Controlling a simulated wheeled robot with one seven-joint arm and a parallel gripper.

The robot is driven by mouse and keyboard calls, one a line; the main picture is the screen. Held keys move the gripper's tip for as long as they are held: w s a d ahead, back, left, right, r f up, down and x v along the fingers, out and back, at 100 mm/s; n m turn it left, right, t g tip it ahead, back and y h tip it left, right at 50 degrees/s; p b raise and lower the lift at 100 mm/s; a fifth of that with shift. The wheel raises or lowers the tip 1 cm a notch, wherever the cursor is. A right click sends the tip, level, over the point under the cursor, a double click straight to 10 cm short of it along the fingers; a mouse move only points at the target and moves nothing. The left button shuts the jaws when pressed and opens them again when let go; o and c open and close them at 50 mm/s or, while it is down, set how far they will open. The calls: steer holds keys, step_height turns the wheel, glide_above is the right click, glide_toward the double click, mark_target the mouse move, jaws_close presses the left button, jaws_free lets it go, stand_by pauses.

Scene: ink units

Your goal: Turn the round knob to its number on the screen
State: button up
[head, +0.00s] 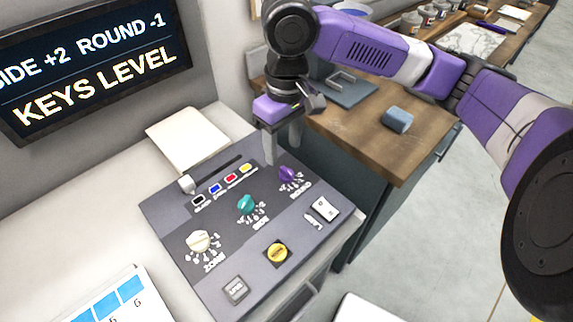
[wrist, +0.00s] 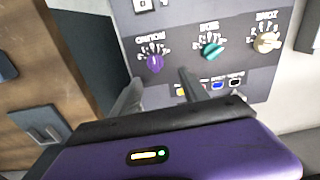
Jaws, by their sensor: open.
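The purple round knob (head: 288,174) is on the upper right of the grey control panel (head: 330,236), above its ROUND label. It also shows in the wrist view (wrist: 154,63), upside down, ringed by small numbers too blurred to read. My gripper (head: 283,152) is open and empty, just behind the purple knob. In the wrist view its fingertips (wrist: 158,76) are spread to either side of the knob, apart from it. The screen (head: 95,65) at upper left reads "IDE +2 ROUND -1" and "KEYS LEVEL", its left edge cut off.
A teal SIDE knob (head: 246,204) and a cream ZONE knob (head: 199,241) sit left of the purple one. A slider (head: 188,183), coloured keys, a white switch (head: 323,209) and a yellow button (head: 277,252) share the panel. A wooden bench (head: 385,150) stands right.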

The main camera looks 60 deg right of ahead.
mark_target(288, 171)
steer(key=shift+s+d, duration=0.25)
steer(key=shift+s, duration=0.15)
steer(key=shift+f, duration=0.25)
step_height(288, 171, down, 7)
steer(key=shift+f, duration=0.2)
jaws_close()
